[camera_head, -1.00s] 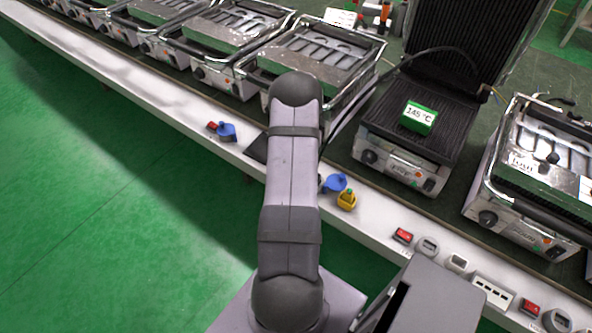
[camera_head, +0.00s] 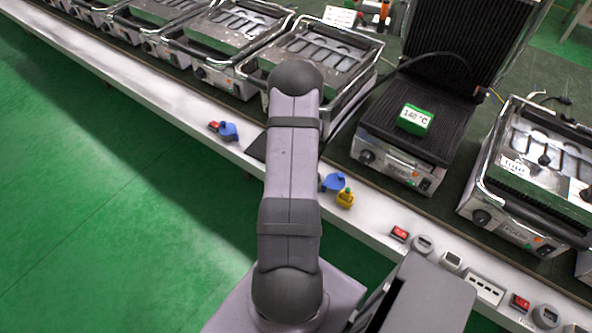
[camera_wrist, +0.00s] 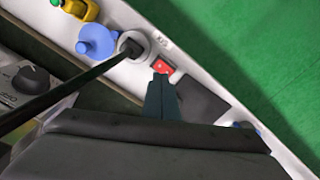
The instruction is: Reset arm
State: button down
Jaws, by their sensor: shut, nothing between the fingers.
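My gripper (camera_wrist: 162,86) shows in the wrist view with its fingers together and nothing between them. Its tips are in front of a red switch (camera_wrist: 163,67) on the white ledge; I cannot tell whether they touch it. In the head view my arm hides the gripper. The open grill (camera_head: 408,130) has its ribbed lid raised, and a green display block (camera_head: 415,118) reading 140 °C sits on its lower plate.
A blue plug (camera_head: 333,182) and a yellow plug (camera_head: 345,198) are right of my arm. Another blue plug (camera_head: 228,131) is to the left. Switches and sockets (camera_head: 485,288) line the ledge at lower right. Closed grills (camera_head: 530,170) flank the open one. Green floor is clear at left.

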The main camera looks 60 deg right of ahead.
jog(key=s+a+f+g+y, duration=0.1)
jog(key=s+a+y, duration=0.1)
jog(key=s+a, duration=0.45)
jog(key=s+a+f+g+y, duration=0.1)
jog(key=s+a, duration=0.2)
jog(key=a, duration=0.6)
jog(key=s+a+r+n+h+p, duration=0.1)
jog(key=a+r+n+h+p, duration=0.15)
jog(key=a+r+n, duration=0.95)
jog(key=w+a+r+t+p, duration=0.1)
jog(key=w+a+r, duration=0.1)
jog(key=a+r, duration=0.3)
jog(key=w+a+r+t+p, duration=0.1)
jog(key=w+a+r, duration=0.2)
jog(key=a+r, duration=0.3)
jog(key=a, duration=0.3)
jog(key=shift+w+p, duration=0.25)
jog(key=shift+p, duration=0.05)
